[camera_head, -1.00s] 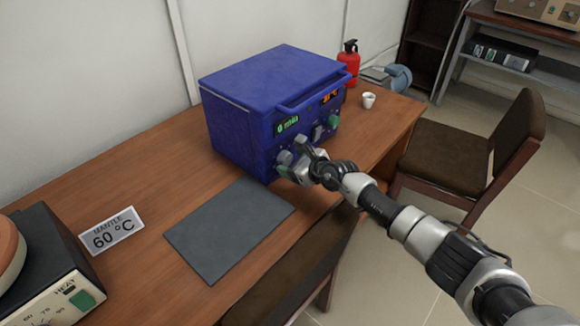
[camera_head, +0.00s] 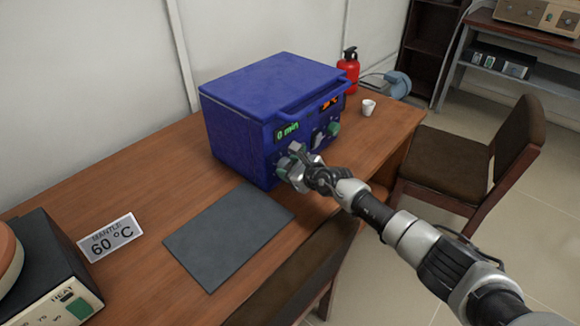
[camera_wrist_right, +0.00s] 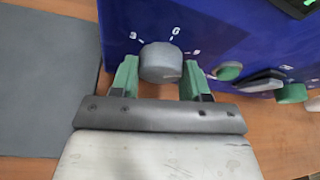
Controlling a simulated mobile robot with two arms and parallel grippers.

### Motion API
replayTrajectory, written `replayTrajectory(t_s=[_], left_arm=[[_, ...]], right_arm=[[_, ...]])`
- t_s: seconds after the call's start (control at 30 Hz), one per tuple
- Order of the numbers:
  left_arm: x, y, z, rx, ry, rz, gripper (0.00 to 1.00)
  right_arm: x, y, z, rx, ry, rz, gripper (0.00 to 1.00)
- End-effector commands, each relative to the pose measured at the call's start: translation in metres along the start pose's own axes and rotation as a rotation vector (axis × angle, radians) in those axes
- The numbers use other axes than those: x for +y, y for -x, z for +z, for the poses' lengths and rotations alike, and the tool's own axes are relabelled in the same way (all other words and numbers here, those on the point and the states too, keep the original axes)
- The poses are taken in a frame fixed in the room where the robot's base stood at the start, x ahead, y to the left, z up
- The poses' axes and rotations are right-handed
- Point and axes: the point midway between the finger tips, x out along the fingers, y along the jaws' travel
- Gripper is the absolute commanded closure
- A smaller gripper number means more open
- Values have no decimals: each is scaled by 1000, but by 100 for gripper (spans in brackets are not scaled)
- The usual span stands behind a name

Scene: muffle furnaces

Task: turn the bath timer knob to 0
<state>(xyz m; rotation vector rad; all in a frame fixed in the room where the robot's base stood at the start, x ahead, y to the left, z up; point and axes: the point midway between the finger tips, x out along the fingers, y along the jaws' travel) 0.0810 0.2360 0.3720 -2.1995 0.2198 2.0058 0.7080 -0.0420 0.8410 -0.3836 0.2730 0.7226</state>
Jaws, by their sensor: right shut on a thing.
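The blue bath (camera_head: 265,110) stands on the wooden table. Its green display (camera_head: 287,131) reads "0 min". The grey timer knob (camera_wrist_right: 161,62) is on its front, with printed dial marks around its upper side; a 0-like mark is above it. I cannot make out a pointer on the knob. My right gripper (camera_head: 291,162) is at the lower left of the bath's front. In the right wrist view its green-tipped fingers (camera_wrist_right: 160,80) stand on both sides of the timer knob, shut on it. The knob is mostly hidden in the head view. My left gripper is not in view.
A green knob (camera_head: 333,129) and a grey switch sit right of the timer knob. A dark mat (camera_head: 228,236) lies in front of the bath. A mantle sign (camera_head: 111,237), a white cup (camera_head: 368,108) and a red extinguisher (camera_head: 349,70) are around it. A chair (camera_head: 455,160) stands right.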

Motion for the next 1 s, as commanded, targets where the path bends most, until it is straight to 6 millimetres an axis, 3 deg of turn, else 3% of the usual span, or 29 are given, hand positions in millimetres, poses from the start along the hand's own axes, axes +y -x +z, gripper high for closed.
replayTrajectory(t_s=[0.1, 0.33, 0.5, 0.8, 0.83, 1.0], left_arm=[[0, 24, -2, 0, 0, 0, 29], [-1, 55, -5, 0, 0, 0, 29], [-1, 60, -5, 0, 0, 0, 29], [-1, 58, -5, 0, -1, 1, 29], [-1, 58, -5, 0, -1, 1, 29], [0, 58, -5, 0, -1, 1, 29]], right_arm=[[-1, 3, 7, 3, 91, -38, 78], [1, 2, 5, 3, 313, -130, 78], [2, 1, 2, 0, 411, -170, 78], [2, 0, 0, -1, 423, -175, 78], [2, 0, 0, -1, 422, -175, 53], [2, 0, 0, 0, 421, -174, 29]])
